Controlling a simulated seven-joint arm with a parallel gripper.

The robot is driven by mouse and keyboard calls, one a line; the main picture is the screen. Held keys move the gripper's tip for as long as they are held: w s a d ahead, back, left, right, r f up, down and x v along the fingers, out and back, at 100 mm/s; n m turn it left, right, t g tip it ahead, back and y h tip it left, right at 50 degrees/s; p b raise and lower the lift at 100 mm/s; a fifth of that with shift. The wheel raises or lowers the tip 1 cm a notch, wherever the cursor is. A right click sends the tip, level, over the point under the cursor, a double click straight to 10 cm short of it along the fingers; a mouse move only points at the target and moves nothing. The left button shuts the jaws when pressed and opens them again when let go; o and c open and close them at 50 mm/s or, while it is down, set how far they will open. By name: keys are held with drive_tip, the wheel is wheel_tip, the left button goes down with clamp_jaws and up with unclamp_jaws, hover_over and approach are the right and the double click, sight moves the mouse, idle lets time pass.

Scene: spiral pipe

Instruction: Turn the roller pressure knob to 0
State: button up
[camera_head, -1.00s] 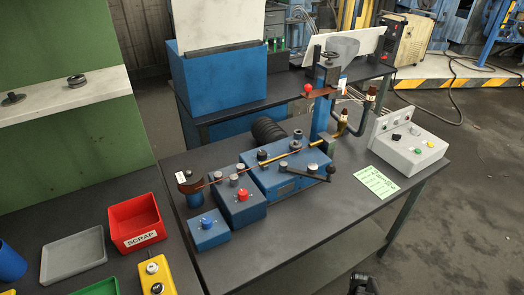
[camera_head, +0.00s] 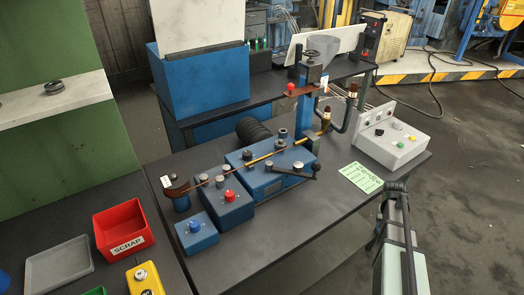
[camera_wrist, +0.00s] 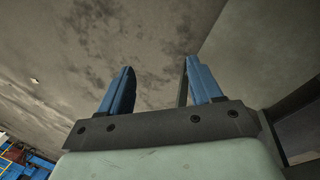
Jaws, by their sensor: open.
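The blue spiral pipe machine (camera_head: 268,178) stands on the dark table with a thin copper-coloured pipe across it. A grey control box (camera_head: 392,140) with several small knobs stands at the table's right end. I cannot read which knob is the roller pressure knob or its setting. My gripper (camera_head: 396,187) is right of the table's front edge, apart from every knob. The wrist view shows its blue fingers (camera_wrist: 158,66) spread and empty, with mottled grey surface behind.
A green paper card (camera_head: 361,177) lies before the control box. A black crank handle (camera_head: 294,173) projects from the machine's front. A red scrap bin (camera_head: 123,229), a grey tray (camera_head: 58,267) and a yellow button box (camera_head: 146,279) are at the left.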

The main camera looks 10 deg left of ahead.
drive_tip(key=w+d+r+m+t+h, duration=0.1)
drive_tip(key=w+d+r, duration=0.25)
drive_tip(key=r, duration=0.35)
drive_tip(key=w+d+r+t, duration=0.1)
drive_tip(key=w+d+r, duration=0.1)
drive_tip(key=w+r, duration=0.45)
drive_tip(key=shift+m, duration=0.3)
drive_tip(key=a+r, duration=0.2)
drive_tip(key=w+a+r, duration=0.1)
drive_tip(key=a+r, duration=0.1)
drive_tip(key=r, duration=0.1)
drive_tip(key=w+a+r, duration=0.1)
drive_tip(key=a+r, duration=0.1)
drive_tip(key=shift+w+a+r, duration=0.1)
drive_tip(key=shift+a+r, duration=0.1)
drive_tip(key=shift+a, duration=0.05)
drive_tip(key=w+a+r+y, duration=0.15)
drive_tip(key=a+r, duration=0.25)
drive_tip(key=a, duration=0.8)
wheel_tip(320, 180, up, 13)
drive_tip(key=n+g+y, duration=0.1)
drive_tip(key=n+y, duration=0.2)
hover_over(247, 153)
wheel_tip(247, 153, down, 12)
drive_tip(key=shift+s+f, duration=0.1)
